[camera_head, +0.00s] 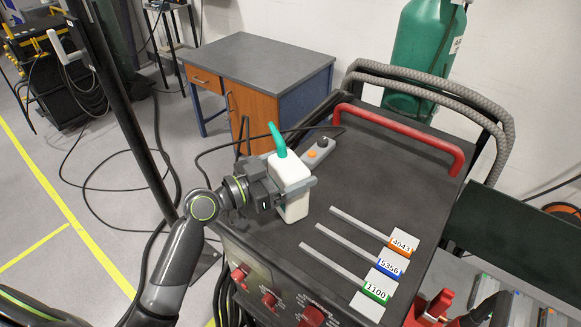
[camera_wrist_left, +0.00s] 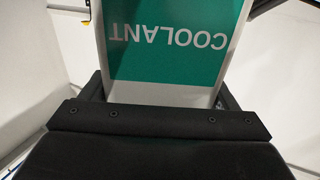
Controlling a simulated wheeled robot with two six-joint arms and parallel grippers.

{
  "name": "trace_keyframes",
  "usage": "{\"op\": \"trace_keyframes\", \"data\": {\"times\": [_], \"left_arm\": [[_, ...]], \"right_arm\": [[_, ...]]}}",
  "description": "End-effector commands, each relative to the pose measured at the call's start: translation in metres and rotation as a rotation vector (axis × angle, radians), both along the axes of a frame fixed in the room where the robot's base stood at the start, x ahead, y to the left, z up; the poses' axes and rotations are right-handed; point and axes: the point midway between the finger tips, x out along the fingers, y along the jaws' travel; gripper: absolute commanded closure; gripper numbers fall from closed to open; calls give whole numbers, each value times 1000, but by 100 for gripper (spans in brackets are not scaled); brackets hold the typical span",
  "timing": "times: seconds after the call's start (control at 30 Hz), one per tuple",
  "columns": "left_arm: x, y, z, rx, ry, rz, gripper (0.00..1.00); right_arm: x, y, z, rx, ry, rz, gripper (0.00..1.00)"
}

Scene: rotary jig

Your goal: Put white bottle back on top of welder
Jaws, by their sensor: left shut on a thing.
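The white bottle (camera_head: 291,172) has a teal-green nozzle and stands about upright at the left side of the welder's dark top (camera_head: 375,170). My left gripper (camera_head: 297,188) is shut around the bottle's body from the left. Whether the bottle's base touches the welder top or hangs just above it, I cannot tell. In the left wrist view, the bottle (camera_wrist_left: 170,88) fills the space between the fingers, its green COOLANT label upside down. The gripper's fingers hide part of the bottle. My right gripper is not in view.
A small grey block with an orange button and black knob (camera_head: 318,152) is just behind the bottle. Rods with labelled ends (camera_head: 386,262) lie to the right. A red handle (camera_head: 400,135) spans the back. The middle of the welder top is clear.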

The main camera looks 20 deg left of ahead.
Motion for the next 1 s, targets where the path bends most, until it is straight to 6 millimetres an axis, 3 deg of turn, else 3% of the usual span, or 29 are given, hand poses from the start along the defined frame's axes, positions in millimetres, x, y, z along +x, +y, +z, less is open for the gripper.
{"op": "trace_keyframes", "data": {"times": [0.23, 0.27, 0.37, 0.73, 1.0], "left_arm": [[0, 0, -1, -3, -6, -1, 74], [0, 0, -2, 0, 0, 0, 14], [0, 0, -2, 0, 0, 0, 1], [-1, 1, 0, 1, 0, 0, 0], [-28, 26, -5, 7, -1, 1, 0]], "right_arm": [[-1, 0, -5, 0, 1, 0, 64], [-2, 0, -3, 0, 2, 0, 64], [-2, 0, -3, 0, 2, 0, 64], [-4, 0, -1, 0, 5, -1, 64], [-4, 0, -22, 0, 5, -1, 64]]}}
